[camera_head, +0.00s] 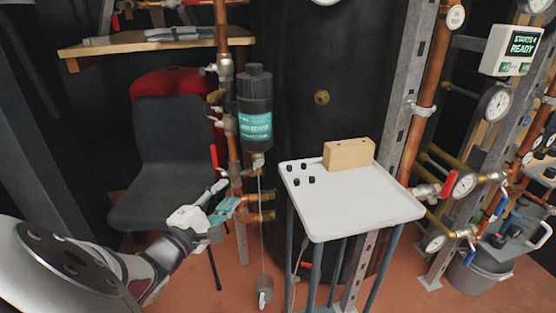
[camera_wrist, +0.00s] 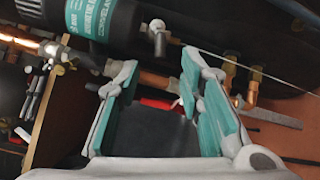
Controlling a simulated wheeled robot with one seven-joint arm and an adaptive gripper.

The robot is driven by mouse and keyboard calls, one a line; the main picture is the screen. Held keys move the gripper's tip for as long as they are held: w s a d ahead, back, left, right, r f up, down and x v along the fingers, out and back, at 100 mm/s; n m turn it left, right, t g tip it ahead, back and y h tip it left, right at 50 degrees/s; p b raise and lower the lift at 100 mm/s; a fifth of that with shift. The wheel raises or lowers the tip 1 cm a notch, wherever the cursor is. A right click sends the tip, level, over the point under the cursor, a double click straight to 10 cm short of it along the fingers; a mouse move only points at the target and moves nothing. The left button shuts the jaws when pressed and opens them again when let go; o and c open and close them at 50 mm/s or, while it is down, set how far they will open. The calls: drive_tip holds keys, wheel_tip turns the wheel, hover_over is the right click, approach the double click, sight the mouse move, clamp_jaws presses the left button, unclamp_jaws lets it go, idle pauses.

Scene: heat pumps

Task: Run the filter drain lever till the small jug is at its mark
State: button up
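The filter (camera_head: 255,118) is a black canister with a teal label on the copper pipework. A small metal drain fitting (camera_head: 259,160) is at its bottom; in the wrist view it shows as a silver piece (camera_wrist: 158,38) beyond my fingertips. I cannot tell its lever's exact position. A thin pale line runs from the fitting down to the small jug (camera_head: 264,292) near the floor; I cannot tell whether it is water or cord. The jug's mark and level are too small to read. My gripper (camera_head: 228,200) is open and empty, left of and below the fitting (camera_wrist: 158,68).
A white table (camera_head: 350,205) with small black pieces and a wooden block (camera_head: 348,153) stands to the right. A grey chair (camera_head: 175,140) is behind my arm. Copper pipes and brass stubs (camera_head: 262,198) lie close to my gripper. A grey bucket (camera_head: 475,272) stands far right.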

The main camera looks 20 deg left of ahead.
sight(246, 174)
drive_tip(key=w+b, duration=0.1)
drive_tip(key=w, duration=0.2)
drive_tip(key=w+d+b, duration=0.1)
drive_tip(key=w, duration=0.3)
drive_tip(key=w+b, duration=0.1)
drive_tip(key=w, duration=0.3)
drive_tip(key=shift+w+d, duration=0.15)
drive_tip(key=shift+d, duration=0.15)
clamp_jaws()
